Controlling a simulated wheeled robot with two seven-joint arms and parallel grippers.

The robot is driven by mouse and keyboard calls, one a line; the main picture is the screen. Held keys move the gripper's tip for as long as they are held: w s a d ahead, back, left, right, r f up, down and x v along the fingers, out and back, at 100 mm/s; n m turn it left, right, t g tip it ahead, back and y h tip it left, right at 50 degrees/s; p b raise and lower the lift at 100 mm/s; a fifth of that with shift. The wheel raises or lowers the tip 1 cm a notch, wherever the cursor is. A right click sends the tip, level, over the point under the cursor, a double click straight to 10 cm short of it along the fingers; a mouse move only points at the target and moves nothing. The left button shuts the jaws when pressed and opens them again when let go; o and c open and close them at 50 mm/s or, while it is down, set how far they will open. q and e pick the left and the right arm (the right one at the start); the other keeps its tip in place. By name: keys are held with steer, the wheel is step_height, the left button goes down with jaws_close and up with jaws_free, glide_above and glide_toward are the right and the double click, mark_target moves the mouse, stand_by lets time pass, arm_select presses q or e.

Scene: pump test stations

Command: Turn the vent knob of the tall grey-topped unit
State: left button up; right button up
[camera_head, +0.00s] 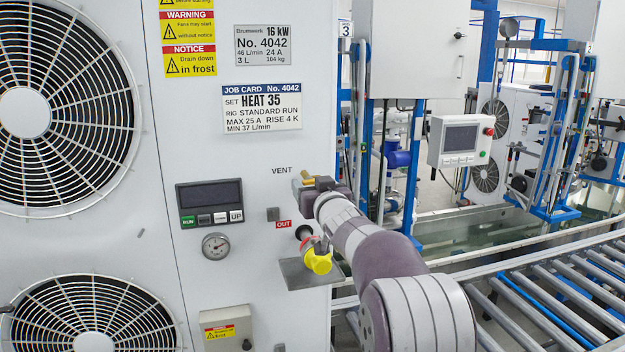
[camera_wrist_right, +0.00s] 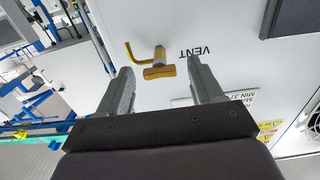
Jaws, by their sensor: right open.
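The unit (camera_head: 258,170) is a white panel with large fans; its top is out of view. Its brass-yellow vent knob (camera_wrist_right: 158,71) shows in the right wrist view beside the upside-down word VENT, with a bent brass spout (camera_wrist_right: 130,52) next to it. In the head view a bit of brass (camera_head: 307,178) shows below VENT, and my right gripper hides most of the rest. My right gripper (camera_head: 312,187) is open in front of the panel. In the wrist view its fingers stand apart, with the knob ahead between their tips; I see no contact. My left gripper is not in view.
A roller conveyor (camera_head: 545,295) lies to the right. Blue-framed stations stand behind.

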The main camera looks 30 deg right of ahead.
steer(key=shift+s+a+r, duration=0.1)
steer(key=shift+s+r, duration=0.1)
steer(key=shift+s, duration=0.2)
steer(key=shift+w+f, duration=0.2)
steer(key=shift+w, duration=0.1)
steer(key=shift+c, duration=1.2)
steer(key=shift+w, duration=0.2)
steer(key=c, duration=0.8)
